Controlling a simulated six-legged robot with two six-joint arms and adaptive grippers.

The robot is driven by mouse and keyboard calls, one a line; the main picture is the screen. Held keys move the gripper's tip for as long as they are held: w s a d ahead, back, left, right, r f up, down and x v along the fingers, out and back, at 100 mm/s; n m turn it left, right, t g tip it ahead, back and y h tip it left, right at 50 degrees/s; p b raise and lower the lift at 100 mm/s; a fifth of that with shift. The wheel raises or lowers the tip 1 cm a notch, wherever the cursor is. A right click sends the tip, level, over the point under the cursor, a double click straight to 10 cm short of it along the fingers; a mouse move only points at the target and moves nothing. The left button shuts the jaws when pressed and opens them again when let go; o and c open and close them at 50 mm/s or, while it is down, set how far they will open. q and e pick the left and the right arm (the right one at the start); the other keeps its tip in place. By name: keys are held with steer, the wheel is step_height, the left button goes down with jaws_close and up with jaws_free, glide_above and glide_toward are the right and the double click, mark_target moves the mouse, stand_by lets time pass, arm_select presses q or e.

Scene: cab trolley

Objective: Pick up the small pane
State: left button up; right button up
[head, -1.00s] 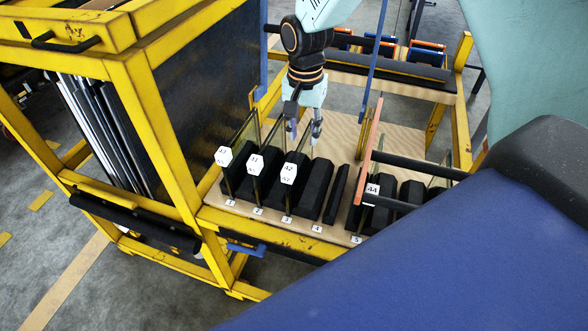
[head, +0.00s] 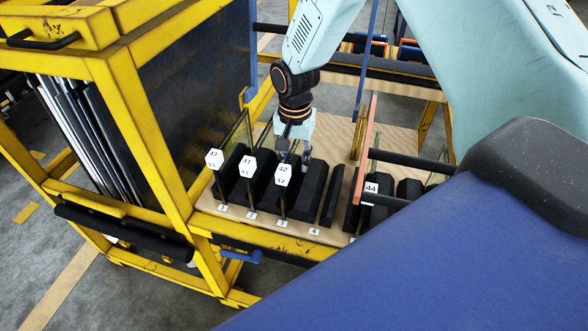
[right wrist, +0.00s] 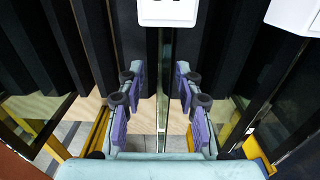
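Several small glass panes stand upright in black padded slots on the trolley's wooden deck, each with a white number tag. The pane tagged 42 (head: 283,206) stands at slot 3. My right gripper (head: 295,155) is low over the black blocks there, pointing down. In the right wrist view, its purple-padded fingers (right wrist: 160,105) are open on either side of a thin upright pane (right wrist: 162,75), seen edge-on, with a gap on both sides. That pane's white tag (right wrist: 168,11) shows at the top. My left gripper is not in view.
Neighbouring panes have tags 41 (head: 248,166) and 43 (head: 214,159) to the left. An orange-edged upright panel (head: 366,150) and black bars stand to the right. A yellow frame (head: 150,120) with a large dark panel borders the left.

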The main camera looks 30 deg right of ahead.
steer(key=shift+r, duration=0.1)
steer(key=shift+c, duration=0.2)
steer(key=shift+a, duration=0.1)
steer(key=c, duration=0.3)
jaws_close()
steer(key=shift+w, duration=0.15)
